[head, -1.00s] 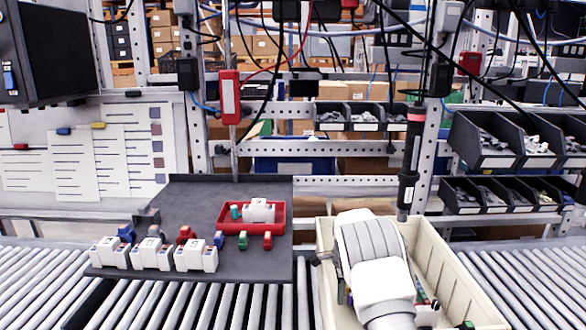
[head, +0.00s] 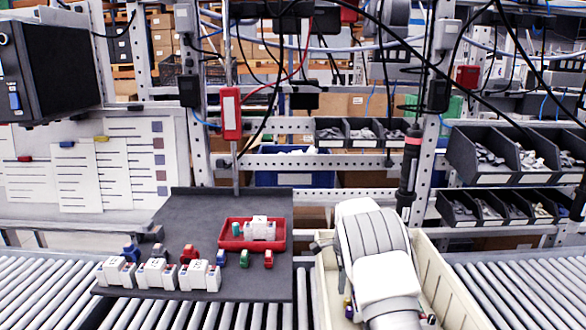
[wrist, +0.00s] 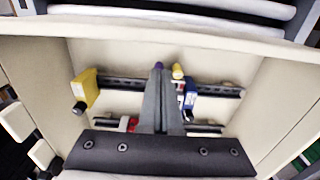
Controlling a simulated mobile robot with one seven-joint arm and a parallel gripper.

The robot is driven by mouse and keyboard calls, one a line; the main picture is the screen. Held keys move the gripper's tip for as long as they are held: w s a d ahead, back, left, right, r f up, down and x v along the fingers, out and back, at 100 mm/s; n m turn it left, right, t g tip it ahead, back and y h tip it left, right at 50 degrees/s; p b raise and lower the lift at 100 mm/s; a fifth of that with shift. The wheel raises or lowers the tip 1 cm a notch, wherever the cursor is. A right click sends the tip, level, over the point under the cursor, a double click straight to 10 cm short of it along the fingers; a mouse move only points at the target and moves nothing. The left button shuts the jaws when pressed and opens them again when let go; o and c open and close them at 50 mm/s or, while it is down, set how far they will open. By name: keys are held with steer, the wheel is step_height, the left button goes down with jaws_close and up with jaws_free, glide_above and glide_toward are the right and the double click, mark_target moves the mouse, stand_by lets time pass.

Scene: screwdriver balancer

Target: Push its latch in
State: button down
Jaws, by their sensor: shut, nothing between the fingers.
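My gripper (wrist: 158,72) is shut and empty, reaching into the cream crate (wrist: 230,45), which also shows in the head view (head: 450,275). Its fingertips are beside a dark rail (wrist: 122,84) that runs across the crate. A small purple part shows right at the fingertips, and I cannot tell whether they touch it. A small yellow part (wrist: 178,70) and a blue-and-white module (wrist: 190,100) are just right of the fingers. A yellow block (wrist: 86,90) with a dark end sits on the rail's left. A red part (wrist: 128,124) is partly hidden by my gripper. No latch is clearly distinguishable.
The crate walls close in on both sides of my gripper. In the head view, a dark board (head: 185,215) at left carries several white modules (head: 157,273), coloured parts and a red tray (head: 277,240). Rollers (head: 515,285) lie right of the crate. A hanging screwdriver (head: 410,160) is behind it.

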step_height(320, 180, up, 9)
steer(key=p, duration=0.5)
steer(key=shift+f, duration=0.2)
steer(key=s+r+n+t, duration=0.1)
steer(key=s+r+n, duration=0.3)
steer(key=s+r, duration=0.55)
steer(key=s+r+n+t, duration=0.2)
steer(key=s+r+n, duration=0.2)
steer(key=s+r, duration=0.55)
steer(key=s+r+n+t, duration=0.2)
steer(key=s+n, duration=0.8)
steer(key=s, duration=1.1)
steer(key=shift+s+r+t, duration=0.15)
steer(key=shift+r+t, duration=0.15)
steer(key=shift+r, duration=0.25)
